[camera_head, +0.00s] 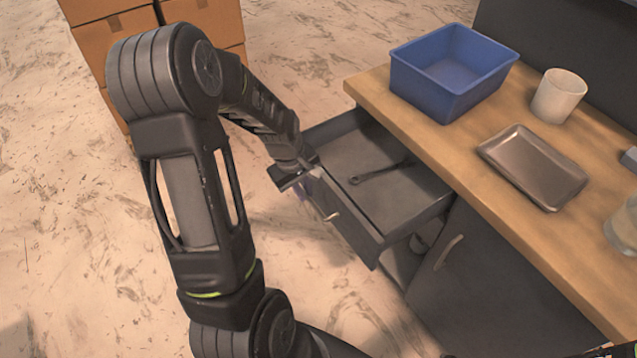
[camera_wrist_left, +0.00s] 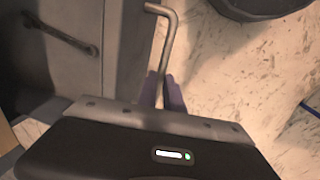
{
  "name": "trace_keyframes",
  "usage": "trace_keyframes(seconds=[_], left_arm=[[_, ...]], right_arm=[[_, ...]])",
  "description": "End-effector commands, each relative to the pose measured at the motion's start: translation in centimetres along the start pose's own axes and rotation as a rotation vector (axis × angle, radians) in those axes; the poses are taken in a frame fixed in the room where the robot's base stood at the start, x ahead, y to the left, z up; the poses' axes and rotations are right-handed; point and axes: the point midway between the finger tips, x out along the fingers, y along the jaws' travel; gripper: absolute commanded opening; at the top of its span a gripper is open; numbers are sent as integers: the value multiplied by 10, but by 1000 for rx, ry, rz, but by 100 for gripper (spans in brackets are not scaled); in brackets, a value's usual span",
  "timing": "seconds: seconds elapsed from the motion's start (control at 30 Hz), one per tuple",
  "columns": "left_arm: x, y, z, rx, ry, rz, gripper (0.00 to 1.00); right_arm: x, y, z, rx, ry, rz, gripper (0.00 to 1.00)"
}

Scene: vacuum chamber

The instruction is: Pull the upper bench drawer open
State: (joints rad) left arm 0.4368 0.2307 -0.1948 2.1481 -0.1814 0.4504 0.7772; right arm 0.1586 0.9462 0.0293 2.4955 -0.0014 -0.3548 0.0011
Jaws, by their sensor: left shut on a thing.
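The upper bench drawer (camera_head: 345,218) stands pulled well out of the bench in the head view, with its inside in sight. A dark wrench (camera_head: 382,170) lies in it and also shows in the left wrist view (camera_wrist_left: 62,33). My left gripper (camera_head: 306,190) is at the drawer's front. In the left wrist view my left gripper (camera_wrist_left: 163,92) is shut on the drawer's metal handle (camera_wrist_left: 164,45), whose bent free end reaches past the fingers.
The wooden bench top (camera_head: 440,143) carries a blue bin (camera_head: 447,85), a white cup (camera_head: 558,96) and a metal tray (camera_head: 532,167). A cupboard door (camera_head: 490,285) with a handle is below. Cardboard boxes (camera_head: 110,45) stand at the back left.

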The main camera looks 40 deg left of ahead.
Motion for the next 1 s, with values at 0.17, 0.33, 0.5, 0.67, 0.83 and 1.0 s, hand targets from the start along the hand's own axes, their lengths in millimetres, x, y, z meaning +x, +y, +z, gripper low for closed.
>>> trace_keyframes(seconds=[0.17,0.33,0.5,0.67,0.83,1.0], left_arm=[[-5,-23,0,-2,2,2,0],[-7,-32,-1,0,2,2,0],[-7,-33,0,1,1,2,0],[-7,-32,0,1,2,2,0],[-7,-32,0,1,1,1,20],[-7,-32,0,1,1,1,20]], right_arm=[[2,1,0,0,1,0,36],[2,1,0,0,0,0,36],[2,1,0,0,0,0,36],[2,1,0,0,0,0,36],[2,1,0,0,0,0,36],[2,1,0,0,0,0,36]])
